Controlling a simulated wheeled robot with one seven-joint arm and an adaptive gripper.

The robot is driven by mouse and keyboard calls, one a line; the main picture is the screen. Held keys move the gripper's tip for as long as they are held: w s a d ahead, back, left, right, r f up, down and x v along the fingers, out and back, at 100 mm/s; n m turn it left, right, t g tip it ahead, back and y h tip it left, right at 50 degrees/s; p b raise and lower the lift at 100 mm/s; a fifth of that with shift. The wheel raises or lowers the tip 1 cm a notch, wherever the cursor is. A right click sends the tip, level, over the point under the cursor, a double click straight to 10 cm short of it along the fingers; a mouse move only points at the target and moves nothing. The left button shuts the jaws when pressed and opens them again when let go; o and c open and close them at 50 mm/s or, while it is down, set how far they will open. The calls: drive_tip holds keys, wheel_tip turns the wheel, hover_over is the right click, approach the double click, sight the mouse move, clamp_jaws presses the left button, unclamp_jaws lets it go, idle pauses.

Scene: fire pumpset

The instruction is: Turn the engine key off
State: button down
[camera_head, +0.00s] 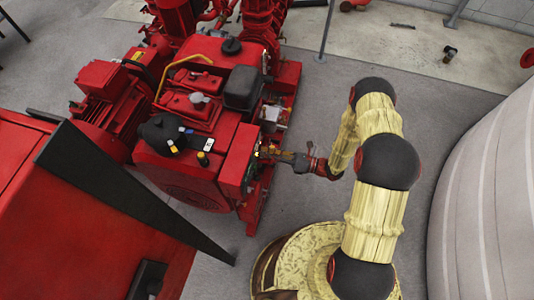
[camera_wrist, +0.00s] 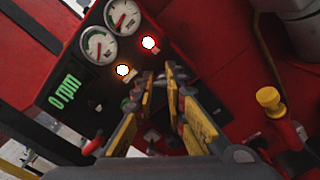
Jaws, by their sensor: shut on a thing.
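In the wrist view, the engine's black control panel (camera_wrist: 70,62) fills the upper left. My gripper (camera_wrist: 160,82) has its yellow-sided fingers at the panel's lower right part, the tips close together around a small thing. The engine key is not clearly visible; the fingertips hide the spot between them, so I take the held thing to be the key. In the head view, my gripper (camera_head: 262,153) reaches from the right to the panel on the side of the red engine (camera_head: 195,160).
Two round gauges (camera_wrist: 98,44), an orange lamp (camera_wrist: 123,70), a red lamp (camera_wrist: 149,43) and a green "0 rpm" readout (camera_wrist: 64,92) are on the panel. A yellow-capped part (camera_wrist: 268,98) stands right of my fingers. A large pale tank (camera_head: 490,180) bounds the right.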

drive_tip(key=shift+w+d+f+n, duration=0.1)
drive_tip(key=shift+w+n, duration=0.05)
drive_tip(key=shift+n, duration=1.25)
drive_tip(key=shift+w+d+r+n, duration=0.1)
drive_tip(key=shift+n, duration=1.3)
drive_tip(key=shift+w+d+f+n, duration=0.1)
drive_tip(key=shift+w+n, duration=0.05)
drive_tip(key=shift+n, duration=1.25)
drive_tip(key=c, duration=2.1)
unclamp_jaws()
drive_tip(key=shift+w, duration=0.1)
drive_tip(key=o, duration=0.4)
drive_tip(key=shift+o, duration=0.3)
drive_tip(key=shift+s+a, duration=0.15)
drive_tip(key=shift+s, duration=0.1)
